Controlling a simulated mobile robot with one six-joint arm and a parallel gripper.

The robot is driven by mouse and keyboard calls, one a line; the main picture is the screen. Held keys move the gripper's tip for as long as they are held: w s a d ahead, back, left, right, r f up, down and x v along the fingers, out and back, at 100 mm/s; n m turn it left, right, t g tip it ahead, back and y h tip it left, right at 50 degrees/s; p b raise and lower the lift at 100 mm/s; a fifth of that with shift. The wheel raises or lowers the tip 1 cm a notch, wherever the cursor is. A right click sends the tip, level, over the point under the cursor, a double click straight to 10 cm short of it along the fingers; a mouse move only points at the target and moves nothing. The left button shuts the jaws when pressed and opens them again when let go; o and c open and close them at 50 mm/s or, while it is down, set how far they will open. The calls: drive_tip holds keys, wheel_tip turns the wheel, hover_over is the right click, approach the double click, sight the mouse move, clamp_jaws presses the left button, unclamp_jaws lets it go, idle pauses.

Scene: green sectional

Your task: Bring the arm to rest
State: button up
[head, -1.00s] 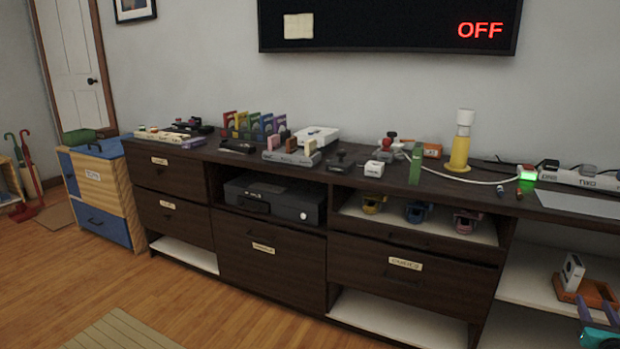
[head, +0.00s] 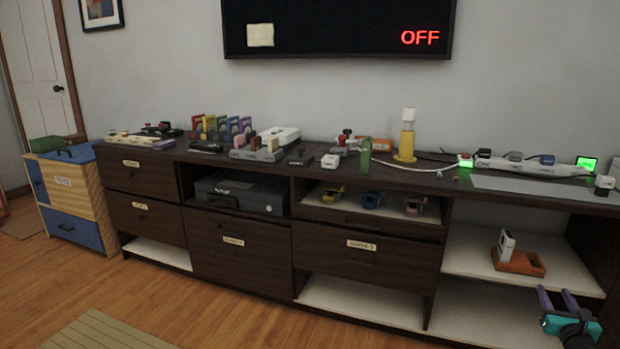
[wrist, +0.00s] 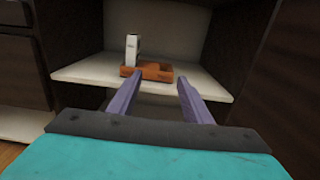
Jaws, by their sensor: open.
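My gripper (head: 562,301) is at the lower right of the head view, in front of the open shelves at the right end of the dark cabinet. Its two purple fingers are apart, with nothing between them. In the wrist view my gripper (wrist: 155,90) points at a shelf (wrist: 85,70). An orange tray (wrist: 158,72) sits on that shelf beyond the fingertips, apart from them. A white box-like item (wrist: 132,48) stands upright at the tray's left side. The same tray (head: 520,264) and white item (head: 506,243) show in the head view.
The long dark cabinet (head: 262,262) has a crowded top with several small items and a yellow lamp-like object (head: 406,140). A power strip (head: 530,164) with green lights lies at its right. A blue and wood chest (head: 72,200) stands at left. The wooden floor (head: 215,318) in front is mostly clear.

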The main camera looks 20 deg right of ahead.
drive_tip(key=w+a+r+n+t+y+p, duration=0.25)
drive_tip(key=w+a+y+p, duration=0.35)
drive_tip(key=w+a+p, duration=1.1)
drive_tip(key=w+a+f+m+g+y+p, duration=0.1)
drive_tip(key=w+a+f+p, duration=0.15)
drive_tip(key=a, duration=0.75)
drive_tip(key=w+a+f+m+g+p, duration=0.1)
drive_tip(key=w+a+m+p, duration=0.2)
drive_tip(key=a, duration=0.8)
drive_tip(key=w+a+f+g+y+p, duration=0.15)
drive_tip(key=w+a, duration=0.35)
drive_tip(key=a, duration=0.5)
drive_tip(key=s+a+f+m+g+p, duration=0.4)
drive_tip(key=s+a+m+p, duration=0.1)
drive_tip(key=s+a, duration=0.3)
drive_tip(key=s+a+f+m+g+p, duration=0.3)
drive_tip(key=s+a+f+m+p, duration=0.25)
drive_tip(key=s+a, duration=0.25)
drive_tip(key=s+a+m+g, duration=0.2)
drive_tip(key=s+m+g, duration=0.2)
drive_tip(key=s, duration=0.5)
drive_tip(key=s+a+m+g+y+p, duration=0.1)
drive_tip(key=s+a+m+g, duration=0.2)
drive_tip(key=s+m, duration=0.4)
drive_tip(key=s+a+m+g+y, duration=0.1)
drive_tip(key=s+a+m+g, duration=0.2)
drive_tip(key=s, duration=0.9)
drive_tip(key=m+g, duration=0.2)
drive_tip(key=shift+r+m+p, duration=0.2)
drive_tip(key=shift+m+p, duration=0.2)
